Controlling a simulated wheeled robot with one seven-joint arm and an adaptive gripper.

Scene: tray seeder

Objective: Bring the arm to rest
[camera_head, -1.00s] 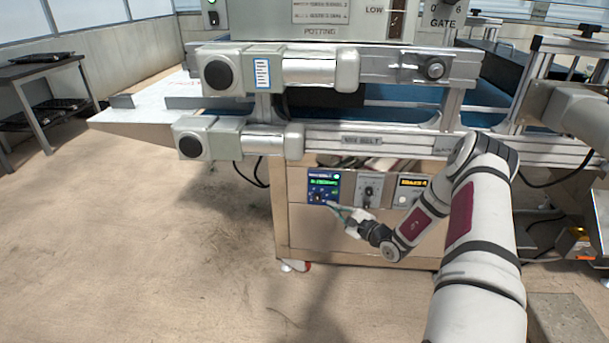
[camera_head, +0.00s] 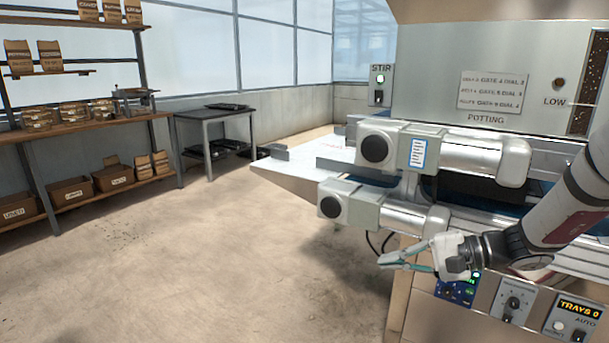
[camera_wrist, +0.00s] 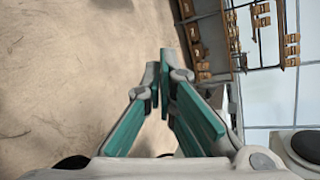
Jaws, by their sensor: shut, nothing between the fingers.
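My gripper (camera_head: 384,260) shows in the head view at the end of my arm, which reaches in from the right edge. Its teal fingers point left, in front of the seeder's lower motor and above the control panel. In the wrist view my gripper (camera_wrist: 159,60) has its fingertips together with nothing between them, over bare floor.
The tray seeder (camera_head: 455,150) fills the right side, with its motors (camera_head: 428,215) close to my arm. A dial (camera_head: 512,302) and a "TRAYS 0" display (camera_head: 579,309) sit below. Shelves (camera_head: 80,122) and a dark table (camera_head: 215,112) stand back left. The left floor is clear.

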